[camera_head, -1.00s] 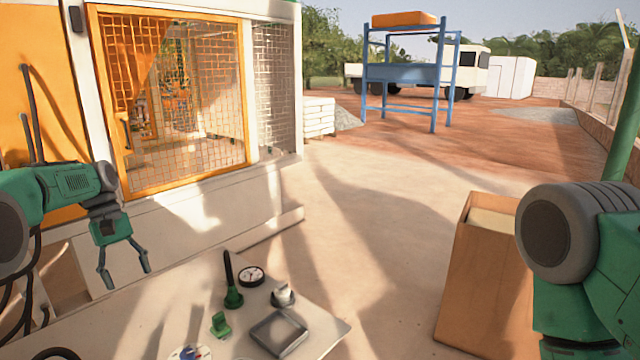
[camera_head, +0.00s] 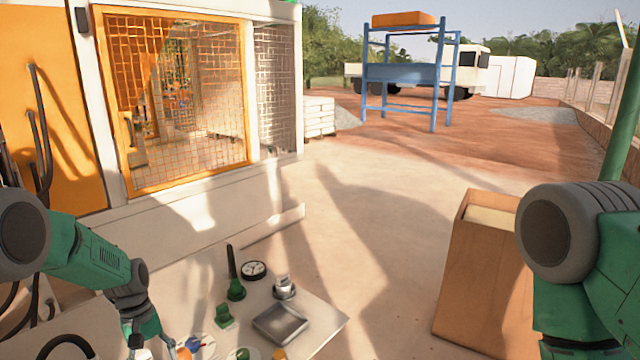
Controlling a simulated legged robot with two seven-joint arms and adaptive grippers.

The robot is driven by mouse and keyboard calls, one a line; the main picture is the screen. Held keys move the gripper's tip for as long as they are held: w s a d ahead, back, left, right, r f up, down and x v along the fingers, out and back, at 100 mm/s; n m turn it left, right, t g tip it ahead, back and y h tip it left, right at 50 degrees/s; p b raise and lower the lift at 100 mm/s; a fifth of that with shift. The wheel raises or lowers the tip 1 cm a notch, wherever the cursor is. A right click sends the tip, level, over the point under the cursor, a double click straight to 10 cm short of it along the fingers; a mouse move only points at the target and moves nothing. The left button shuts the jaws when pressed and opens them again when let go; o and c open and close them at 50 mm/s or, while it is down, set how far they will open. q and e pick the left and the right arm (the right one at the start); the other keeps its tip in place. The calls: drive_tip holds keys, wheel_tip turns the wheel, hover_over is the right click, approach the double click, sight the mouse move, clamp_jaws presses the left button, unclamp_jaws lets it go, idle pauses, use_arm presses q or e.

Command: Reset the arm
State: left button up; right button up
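My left arm reaches down over the control panel (camera_head: 318,318) at the lower left. My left gripper (camera_head: 150,350) is low at the bottom edge, partly cut off, so its fingers cannot be made out clearly. The panel carries a green-based black lever (camera_head: 235,290), a round gauge (camera_head: 253,270), a silver-topped knob (camera_head: 284,288), a green switch (camera_head: 224,316) and a grey square plate (camera_head: 279,323). My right arm shows at the right edge, and its gripper is out of view.
A caged machine with an orange mesh door (camera_head: 180,110) stands behind the panel. A tall brown box (camera_head: 472,275) stands on the right. Open ground lies between them. A blue frame (camera_head: 408,75) and a white truck (camera_head: 468,72) are far back.

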use_arm(q)
drive_tip(key=shift+m+y, duration=0.4)
drive_tip(key=shift+m, duration=0.4)
drive_tip(key=s+d+f, duration=0.1)
drive_tip(key=s+f, duration=0.4)
drive_tip(key=s+d+f, duration=0.1)
drive_tip(key=s+f, duration=0.1)
drive_tip(key=s, duration=0.1)
drive_tip(key=shift+s+d+f, duration=0.2)
drive_tip(key=shift+d+f, duration=0.05)
drive_tip(key=shift+d, duration=0.05)
drive_tip(key=s+d+f+m+t+y, duration=0.1)
drive_tip(key=s+d+m, duration=0.1)
drive_tip(key=s, duration=0.9)
drive_tip(key=s+d+f+m, duration=0.1)
drive_tip(key=s+d+m, duration=0.1)
drive_tip(key=s, duration=0.9)
drive_tip(key=s+r+m+t, duration=0.1)
drive_tip(key=s+r+m, duration=0.1)
drive_tip(key=s+r, duration=0.5)
wheel_tip(320, 180, down, 24)
drive_tip(key=w+d+b, duration=0.1)
drive_tip(key=b, duration=2.1)
drive_tip(key=shift+d+m+t, duration=0.3)
drive_tip(key=shift+m+t, duration=0.1)
use_arm(e)
wheel_tip(320, 180, down, 22)
